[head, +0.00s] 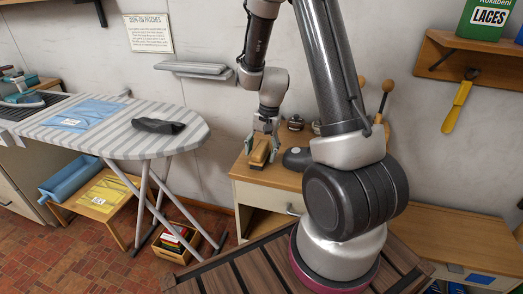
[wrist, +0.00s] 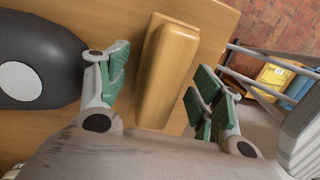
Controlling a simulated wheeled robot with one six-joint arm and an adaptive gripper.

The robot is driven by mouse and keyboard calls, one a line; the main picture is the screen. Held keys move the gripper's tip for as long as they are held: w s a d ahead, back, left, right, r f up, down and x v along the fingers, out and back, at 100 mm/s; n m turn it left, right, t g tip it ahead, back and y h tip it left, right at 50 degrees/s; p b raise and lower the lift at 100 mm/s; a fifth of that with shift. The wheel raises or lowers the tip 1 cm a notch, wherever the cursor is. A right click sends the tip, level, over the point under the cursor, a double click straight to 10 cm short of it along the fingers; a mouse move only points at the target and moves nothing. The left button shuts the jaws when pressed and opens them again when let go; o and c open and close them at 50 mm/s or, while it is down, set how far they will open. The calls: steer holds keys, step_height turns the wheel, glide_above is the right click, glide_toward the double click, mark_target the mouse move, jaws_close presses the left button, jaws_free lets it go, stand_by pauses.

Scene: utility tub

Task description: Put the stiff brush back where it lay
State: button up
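The stiff brush (head: 259,154) has a pale wooden block and lies on the wooden top of a small cabinet (head: 268,178) by the wall. In the wrist view the brush (wrist: 168,72) lies lengthwise between the green-padded fingers of my gripper (wrist: 163,65). The fingers stand apart, one on each side of the block, with a gap visible at the left finger. In the head view my gripper (head: 262,143) points down over the brush. The bristles are hidden in the wrist view.
A dark rounded object (head: 297,157) with a light disc sits just right of the brush; it fills the left of the wrist view (wrist: 40,62). The striped ironing board (head: 110,125) stands to the left, holding a blue cloth (head: 85,113) and a dark item (head: 158,126).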

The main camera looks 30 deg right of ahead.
mark_target(267, 146)
step_height(267, 146, up, 12)
steer(key=d, duration=0.2)
steer(key=s+r+n+t+h, duration=0.1)
steer(key=s+r+n+t, duration=0.1)
steer(key=s+r+n, duration=0.2)
steer(key=s+a+r+n+t+h, duration=0.1)
steer(key=s+r+n, duration=0.4)
steer(key=s+r, duration=0.6)
steer(key=s+t, duration=0.1)
steer(key=s, duration=0.5)
steer(key=shift+s+r, duration=0.2)
steer(key=shift+r, duration=0.1)
